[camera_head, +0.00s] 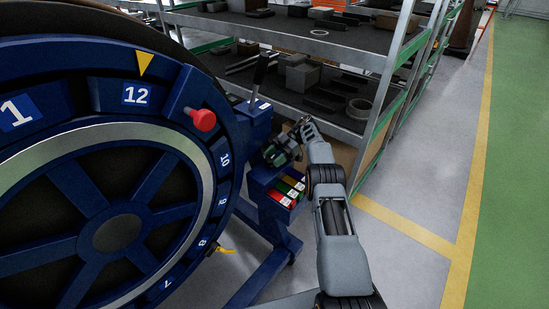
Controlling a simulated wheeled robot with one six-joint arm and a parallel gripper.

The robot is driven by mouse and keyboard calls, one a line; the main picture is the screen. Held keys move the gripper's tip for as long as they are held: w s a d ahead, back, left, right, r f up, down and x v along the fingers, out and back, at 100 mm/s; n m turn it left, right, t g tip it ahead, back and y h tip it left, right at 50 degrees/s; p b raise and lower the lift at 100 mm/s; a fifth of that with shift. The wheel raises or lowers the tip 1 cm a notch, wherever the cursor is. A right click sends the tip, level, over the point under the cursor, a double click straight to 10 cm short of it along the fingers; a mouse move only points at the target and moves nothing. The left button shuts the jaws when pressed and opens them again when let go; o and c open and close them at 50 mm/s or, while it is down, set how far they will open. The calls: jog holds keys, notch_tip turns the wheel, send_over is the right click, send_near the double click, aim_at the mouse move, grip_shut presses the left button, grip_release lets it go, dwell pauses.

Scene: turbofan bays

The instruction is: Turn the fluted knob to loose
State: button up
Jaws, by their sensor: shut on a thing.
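My gripper (279,153) is at the side of the blue stand (255,120), just above its small colored bins. It is shut on a small dark round part (270,156), which looks like the fluted knob. The jaws and wrist cover much of this part, so its flutes and any loose or tight marking cannot be made out.
A large blue wheel (73,185) with numbered plates and a red knob (202,119) fills the left. A lever (261,68) stands up from the stand. Colored bins (286,190) sit below my gripper. Metal shelves (345,118) stand close behind. The floor at right is clear.

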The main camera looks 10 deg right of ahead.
jog(key=shift+r, duration=0.1)
jog(key=o, duration=0.9)
jog(key=shift+m+t+p, duration=0.3)
jog(key=shift+p, duration=0.1)
